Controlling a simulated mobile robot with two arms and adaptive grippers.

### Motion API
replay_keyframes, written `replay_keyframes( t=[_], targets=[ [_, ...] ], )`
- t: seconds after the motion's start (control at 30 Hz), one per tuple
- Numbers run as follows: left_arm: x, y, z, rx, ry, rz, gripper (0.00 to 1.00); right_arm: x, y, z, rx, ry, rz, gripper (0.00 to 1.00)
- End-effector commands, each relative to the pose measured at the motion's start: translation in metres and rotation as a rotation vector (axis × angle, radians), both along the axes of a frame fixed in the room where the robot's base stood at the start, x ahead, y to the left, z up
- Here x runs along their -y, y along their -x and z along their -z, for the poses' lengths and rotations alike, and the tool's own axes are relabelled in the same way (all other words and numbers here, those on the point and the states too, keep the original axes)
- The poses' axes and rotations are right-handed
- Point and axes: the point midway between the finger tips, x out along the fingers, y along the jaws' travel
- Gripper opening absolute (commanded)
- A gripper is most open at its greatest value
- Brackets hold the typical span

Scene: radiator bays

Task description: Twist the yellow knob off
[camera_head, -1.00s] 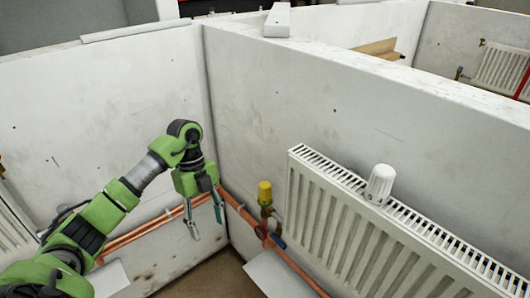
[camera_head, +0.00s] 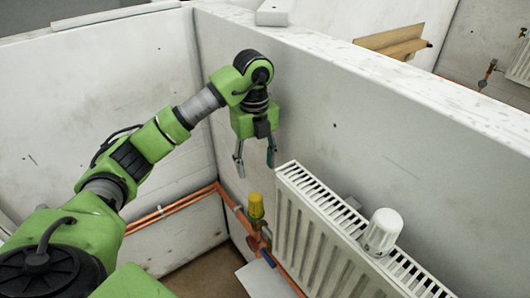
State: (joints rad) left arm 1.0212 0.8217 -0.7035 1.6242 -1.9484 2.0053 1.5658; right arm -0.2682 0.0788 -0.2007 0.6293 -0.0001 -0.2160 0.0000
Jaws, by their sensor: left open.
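The yellow knob (camera_head: 256,205) sits upright on a valve with copper pipework, just left of the white radiator (camera_head: 325,235) in the corner bay. My left gripper (camera_head: 255,167) points down with its two fingers apart and nothing between them. In the picture its fingertips are just above the yellow knob; they do not appear to touch it. My right gripper is not in view.
A white cylindrical knob (camera_head: 382,232) stands on top of the radiator. Copper pipes (camera_head: 180,209) run along the left wall. A white partition wall (camera_head: 350,120) rises behind the knob and radiator. A wooden piece (camera_head: 402,48) lies beyond it.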

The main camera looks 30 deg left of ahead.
Motion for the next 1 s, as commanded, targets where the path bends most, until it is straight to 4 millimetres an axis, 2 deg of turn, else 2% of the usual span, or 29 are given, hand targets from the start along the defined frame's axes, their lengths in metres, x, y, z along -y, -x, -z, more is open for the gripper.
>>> replay_keyframes(
  t=[0.17,0.3,0.4,0.5,0.73,0.87,1.0],
  targets=[
    [0.000,0.001,0.019,-0.005,0.000,0.000,0.49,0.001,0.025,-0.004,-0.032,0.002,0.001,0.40],
    [0.000,0.002,0.045,-0.006,0.001,0.000,0.49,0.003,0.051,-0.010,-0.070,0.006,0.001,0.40],
    [0.000,0.002,0.065,-0.007,0.000,0.000,0.49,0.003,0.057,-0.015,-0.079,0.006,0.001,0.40],
    [0.001,0.003,0.085,-0.006,0.001,0.000,0.49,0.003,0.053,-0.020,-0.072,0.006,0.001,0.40],
    [0.000,0.002,0.120,-0.004,0.001,-0.001,0.49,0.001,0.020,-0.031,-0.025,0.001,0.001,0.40],
    [0.001,0.002,0.131,-0.002,0.001,0.001,0.49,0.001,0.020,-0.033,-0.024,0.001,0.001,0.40],
    [0.000,0.002,0.136,-0.001,0.000,0.001,0.49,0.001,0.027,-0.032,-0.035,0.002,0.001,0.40]
  ],
)
